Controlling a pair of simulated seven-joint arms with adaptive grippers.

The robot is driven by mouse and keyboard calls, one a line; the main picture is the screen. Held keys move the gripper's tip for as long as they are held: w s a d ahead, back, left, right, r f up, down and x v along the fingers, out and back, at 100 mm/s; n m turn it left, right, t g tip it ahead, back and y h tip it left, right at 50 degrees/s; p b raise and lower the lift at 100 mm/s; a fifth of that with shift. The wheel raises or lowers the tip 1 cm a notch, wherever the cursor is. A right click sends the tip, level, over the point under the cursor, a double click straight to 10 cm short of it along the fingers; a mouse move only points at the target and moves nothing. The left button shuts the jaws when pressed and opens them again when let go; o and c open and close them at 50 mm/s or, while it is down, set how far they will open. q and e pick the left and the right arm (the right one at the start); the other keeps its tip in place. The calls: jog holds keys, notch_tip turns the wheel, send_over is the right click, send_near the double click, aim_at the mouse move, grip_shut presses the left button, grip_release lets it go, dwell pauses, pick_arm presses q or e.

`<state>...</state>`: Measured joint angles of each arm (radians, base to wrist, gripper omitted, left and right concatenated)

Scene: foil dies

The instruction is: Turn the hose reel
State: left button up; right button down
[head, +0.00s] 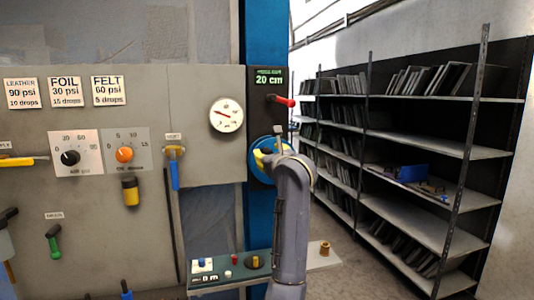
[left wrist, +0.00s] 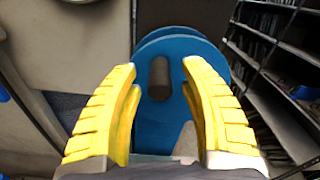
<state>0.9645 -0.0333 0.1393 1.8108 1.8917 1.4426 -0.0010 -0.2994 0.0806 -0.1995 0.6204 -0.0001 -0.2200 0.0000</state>
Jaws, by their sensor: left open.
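The blue hose reel (head: 266,142) is mounted on a dark panel on the blue column. In the left wrist view the reel (left wrist: 158,114) is a blue disc with a dark brown peg-like handle (left wrist: 158,78) standing out from its face. My left gripper (head: 266,157) is at the reel, and its arm hides part of it in the head view. In the left wrist view its yellow fingers (left wrist: 157,70) are open, one on each side of the handle, with a gap to it on both sides. My right gripper is in neither view.
Above the reel are a red lever (head: 285,101) and a "20 cm" display (head: 268,80). A round gauge (head: 226,115) is to the left. A control box (head: 230,270) with knobs is below. Shelving (head: 430,145) stands at the right, with open floor before it.

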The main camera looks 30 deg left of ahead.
pick_arm(q)
jog(key=shift+x, duration=1.2)
grip_shut()
